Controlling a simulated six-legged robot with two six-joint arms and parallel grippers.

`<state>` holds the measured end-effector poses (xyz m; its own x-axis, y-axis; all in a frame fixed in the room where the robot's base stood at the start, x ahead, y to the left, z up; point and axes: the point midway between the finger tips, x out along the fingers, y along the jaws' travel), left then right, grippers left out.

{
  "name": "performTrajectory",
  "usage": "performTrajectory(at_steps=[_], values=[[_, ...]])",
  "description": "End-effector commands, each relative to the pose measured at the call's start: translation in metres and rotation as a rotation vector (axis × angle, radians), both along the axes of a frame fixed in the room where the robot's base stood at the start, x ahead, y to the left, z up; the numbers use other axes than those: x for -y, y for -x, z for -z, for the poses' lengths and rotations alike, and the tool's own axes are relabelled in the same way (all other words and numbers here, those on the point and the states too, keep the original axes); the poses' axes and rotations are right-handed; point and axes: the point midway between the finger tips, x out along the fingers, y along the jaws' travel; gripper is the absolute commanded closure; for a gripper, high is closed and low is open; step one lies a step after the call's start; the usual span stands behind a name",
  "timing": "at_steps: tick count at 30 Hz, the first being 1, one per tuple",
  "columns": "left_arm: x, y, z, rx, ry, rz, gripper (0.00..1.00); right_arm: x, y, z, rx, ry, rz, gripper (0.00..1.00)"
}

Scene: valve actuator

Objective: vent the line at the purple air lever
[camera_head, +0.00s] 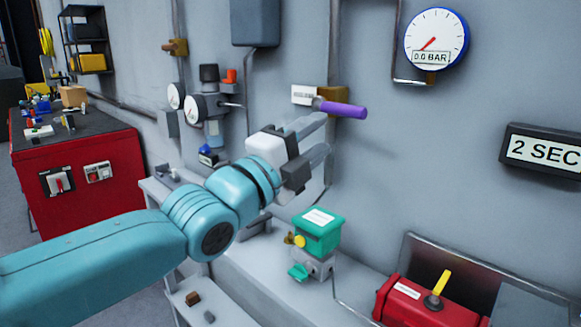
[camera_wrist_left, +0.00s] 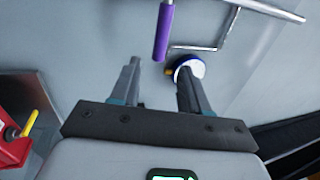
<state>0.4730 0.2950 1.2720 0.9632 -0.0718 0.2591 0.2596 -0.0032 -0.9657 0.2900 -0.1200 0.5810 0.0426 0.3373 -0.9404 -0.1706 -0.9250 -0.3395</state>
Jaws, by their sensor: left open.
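The purple air lever (camera_head: 343,109) sticks out to the right from a brass valve (camera_head: 331,96) on the grey wall, with a white label (camera_head: 304,95) to its left. In the left wrist view the purple lever (camera_wrist_left: 162,34) hangs from the top, ahead of the fingertips. My left gripper (camera_head: 316,138) is open and empty, a little below and left of the lever. In the left wrist view its two fingers (camera_wrist_left: 158,70) stand apart with nothing between them. The lever appears apart from both fingers. My right gripper is not in view.
A gauge (camera_head: 436,40) reading 0.0 BAR hangs at upper right, above a "2 SEC" sign (camera_head: 545,150). A green-topped actuator (camera_head: 318,231) and a red box with a yellow lever (camera_head: 425,303) sit below. A red cabinet (camera_head: 85,175) stands at left.

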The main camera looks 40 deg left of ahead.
Motion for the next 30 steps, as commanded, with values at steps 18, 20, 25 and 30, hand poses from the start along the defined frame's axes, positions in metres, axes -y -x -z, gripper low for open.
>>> performTrajectory(at_steps=[18,20,25,30], values=[[-0.004,0.057,0.016,-0.003,0.0,0.0,0.54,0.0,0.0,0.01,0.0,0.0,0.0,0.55],[-0.004,0.056,0.016,-0.002,0.0,0.0,0.54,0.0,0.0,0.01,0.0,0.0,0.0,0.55],[-0.004,0.056,0.016,-0.002,0.0,0.0,0.54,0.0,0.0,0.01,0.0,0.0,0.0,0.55],[-0.004,0.056,0.015,-0.002,0.0,0.0,0.54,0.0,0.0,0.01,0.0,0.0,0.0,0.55]])
